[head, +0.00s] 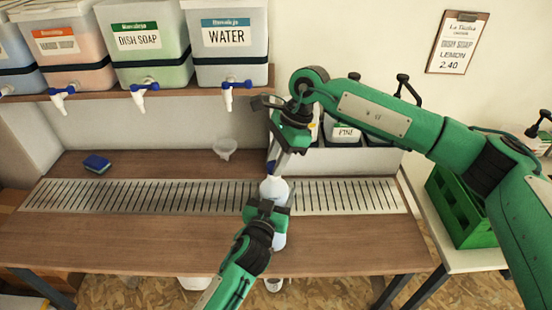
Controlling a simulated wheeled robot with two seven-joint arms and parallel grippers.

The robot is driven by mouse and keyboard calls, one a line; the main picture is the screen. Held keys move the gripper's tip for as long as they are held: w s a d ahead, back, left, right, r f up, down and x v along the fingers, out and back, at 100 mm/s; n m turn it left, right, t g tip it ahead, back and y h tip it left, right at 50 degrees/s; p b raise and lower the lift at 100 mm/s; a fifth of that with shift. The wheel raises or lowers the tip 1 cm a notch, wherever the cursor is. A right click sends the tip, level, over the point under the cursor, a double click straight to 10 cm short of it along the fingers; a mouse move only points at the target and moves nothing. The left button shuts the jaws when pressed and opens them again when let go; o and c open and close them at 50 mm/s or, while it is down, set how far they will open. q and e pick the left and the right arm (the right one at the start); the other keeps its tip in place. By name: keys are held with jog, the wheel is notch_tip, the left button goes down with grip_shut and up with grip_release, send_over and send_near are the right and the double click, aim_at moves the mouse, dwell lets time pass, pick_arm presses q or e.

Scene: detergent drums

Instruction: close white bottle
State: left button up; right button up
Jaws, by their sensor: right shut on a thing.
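The white bottle (274,188) stands over the slotted metal strip near the middle of the table, and its lower part shows below my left gripper. My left gripper (268,208) comes up from the bottom and is shut around the bottle's body, hiding part of it. My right gripper (274,160) points down from above at the bottle's top. It is shut on a small blue cap (270,167), mostly hidden between the fingers. The cap is right at the bottle's mouth; whether it touches or is seated cannot be told.
Detergent drums with taps, such as the water drum (232,65), stand on a shelf above the table. A blue sponge (97,163) and a clear funnel (225,147) lie at the back. A green crate (458,208) stands at right. The table's left side is mostly clear.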

jog(key=shift+f, duration=0.55)
